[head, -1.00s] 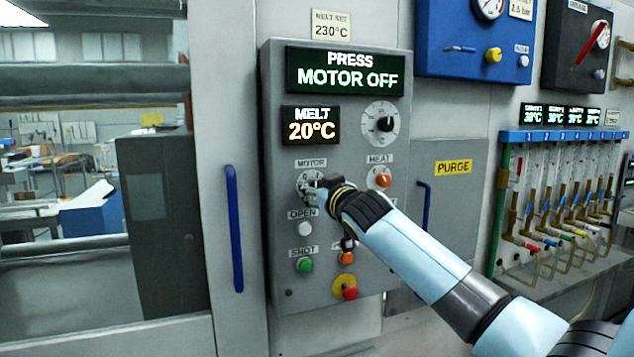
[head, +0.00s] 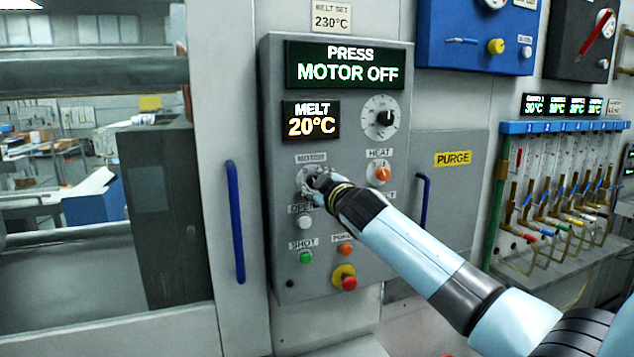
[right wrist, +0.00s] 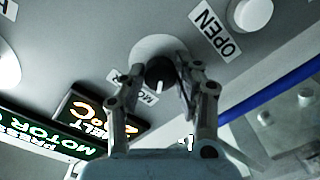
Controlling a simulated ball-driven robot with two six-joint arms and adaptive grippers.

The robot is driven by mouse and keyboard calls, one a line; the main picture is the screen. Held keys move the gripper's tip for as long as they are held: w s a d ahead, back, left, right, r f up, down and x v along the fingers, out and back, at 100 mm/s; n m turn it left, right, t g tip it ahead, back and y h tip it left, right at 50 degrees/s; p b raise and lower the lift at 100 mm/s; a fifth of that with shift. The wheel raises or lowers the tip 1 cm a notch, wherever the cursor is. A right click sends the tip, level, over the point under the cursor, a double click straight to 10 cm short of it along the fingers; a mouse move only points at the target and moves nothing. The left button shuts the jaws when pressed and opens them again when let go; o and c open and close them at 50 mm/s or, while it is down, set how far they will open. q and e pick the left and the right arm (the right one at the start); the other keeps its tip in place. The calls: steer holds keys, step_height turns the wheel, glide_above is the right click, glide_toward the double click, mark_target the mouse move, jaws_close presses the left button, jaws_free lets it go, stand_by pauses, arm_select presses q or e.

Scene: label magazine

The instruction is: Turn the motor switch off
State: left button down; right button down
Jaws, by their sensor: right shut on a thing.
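The motor switch is a black rotary knob with a pale pointer line on a light round plate; it shows in the right wrist view (right wrist: 159,74). In the head view the switch is mostly hidden behind my right gripper (head: 314,183). In the right wrist view my right gripper (right wrist: 172,82) has its two fingers on either side of the knob, shut on it. The upper display (head: 346,66) on the grey control panel (head: 280,235) reads "PRESS MOTOR OFF". My left gripper is not in view.
The orange heat knob (head: 382,174) is just right of the switch. Below are the white open button (head: 304,221), green shot button (head: 305,257), orange purge button (head: 345,249) and red stop button (head: 349,283). A blue handle (head: 235,222) stands left of the panel.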

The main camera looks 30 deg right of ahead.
stand_by(0.3)
steer(key=c, duration=0.9)
jaws_free()
steer(key=shift+c, duration=0.2)
steer(key=v, duration=1.2)
steer(key=shift+f, duration=0.1)
